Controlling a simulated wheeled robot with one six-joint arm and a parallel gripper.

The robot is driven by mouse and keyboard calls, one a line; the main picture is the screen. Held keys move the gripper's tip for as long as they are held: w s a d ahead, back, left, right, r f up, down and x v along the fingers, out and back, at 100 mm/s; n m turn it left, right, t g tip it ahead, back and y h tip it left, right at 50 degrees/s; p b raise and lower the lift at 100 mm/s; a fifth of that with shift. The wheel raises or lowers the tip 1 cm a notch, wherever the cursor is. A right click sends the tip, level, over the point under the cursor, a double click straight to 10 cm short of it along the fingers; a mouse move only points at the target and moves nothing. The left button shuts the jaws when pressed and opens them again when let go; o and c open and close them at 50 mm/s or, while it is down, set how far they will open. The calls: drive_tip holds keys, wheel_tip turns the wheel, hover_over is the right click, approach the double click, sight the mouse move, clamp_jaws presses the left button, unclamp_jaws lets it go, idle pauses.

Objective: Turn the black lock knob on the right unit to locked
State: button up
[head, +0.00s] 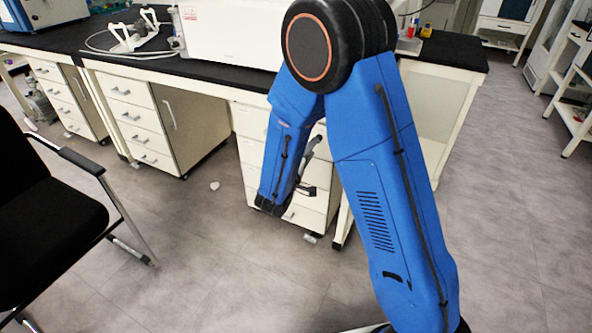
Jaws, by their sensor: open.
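No black lock knob can be made out in the head view. A white unit (235,35) with a red-and-white label stands on the bench, and my arm's black joint covers its right part. I cannot tell whether this is the right unit. My blue arm bends over in front of the bench. My gripper (309,168) shows partly behind the forearm, low in front of the white drawers and well below the bench top. It is open, and I see nothing held in it.
The black bench top (445,52) runs across the back, with white drawer cabinets (150,130) below. A white fixture with tubing (140,35) lies left of the white unit. A black chair (45,215) stands at left.

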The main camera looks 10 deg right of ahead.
drive_tip(key=v, duration=1.3)
drive_tip(key=s+d+r+m+g, duration=0.3)
drive_tip(key=s+d+g, duration=0.35)
drive_tip(key=d, duration=0.45)
drive_tip(key=s+d+r+m+g, duration=0.4)
drive_tip(key=s+d+g, duration=0.3)
drive_tip(key=d, duration=0.4)
drive_tip(key=s+m+y, duration=0.1)
drive_tip(key=s+y, duration=0.4)
drive_tip(key=s, duration=0.5)
drive_tip(key=s+a+r+t+y, duration=0.3)
drive_tip(key=s+a+r+y, duration=0.1)
drive_tip(key=s+r+y, duration=0.1)
drive_tip(key=shift+s+a+r+t+y, duration=0.2)
drive_tip(key=shift+a+r+t+y, duration=0.1)
drive_tip(key=shift+r+t, duration=0.1)
